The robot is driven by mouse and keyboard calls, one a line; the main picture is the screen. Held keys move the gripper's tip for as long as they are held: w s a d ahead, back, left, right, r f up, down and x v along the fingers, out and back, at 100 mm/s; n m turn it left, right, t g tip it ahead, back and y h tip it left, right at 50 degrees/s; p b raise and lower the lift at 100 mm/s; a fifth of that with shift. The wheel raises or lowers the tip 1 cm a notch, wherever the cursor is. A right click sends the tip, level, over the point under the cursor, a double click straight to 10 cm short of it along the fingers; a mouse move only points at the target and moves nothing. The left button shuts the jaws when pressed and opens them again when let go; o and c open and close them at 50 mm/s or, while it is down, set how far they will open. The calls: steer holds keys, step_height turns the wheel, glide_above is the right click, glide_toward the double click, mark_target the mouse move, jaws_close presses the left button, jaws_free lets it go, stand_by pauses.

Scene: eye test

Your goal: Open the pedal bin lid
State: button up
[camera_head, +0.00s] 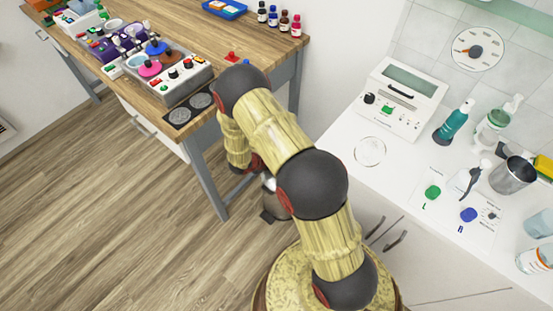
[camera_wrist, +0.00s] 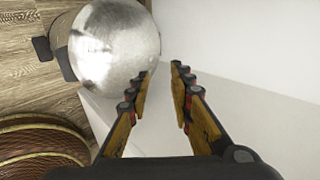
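The pedal bin (camera_head: 275,208) stands on the floor below the wooden bench and is partly hidden by my arm in the head view. In the wrist view its shiny silver domed lid (camera_wrist: 112,42) looks down on its body, and a dark pedal-like part (camera_wrist: 42,48) sticks out at the left. My gripper (camera_wrist: 160,70) is open and empty, its fingers a short gap apart. The fingertips are just right of the dome in the picture; I cannot tell whether they touch it. In the head view the gripper is mostly hidden behind my arm.
The wooden bench (camera_head: 262,45) with its grey legs stands left of the bin. A white counter (camera_head: 400,160) with a device, bottles and a metal cup is at the right. Open wood floor (camera_head: 110,220) lies at the left.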

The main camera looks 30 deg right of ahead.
steer(key=v, duration=1.1)
steer(key=shift+s, duration=0.1)
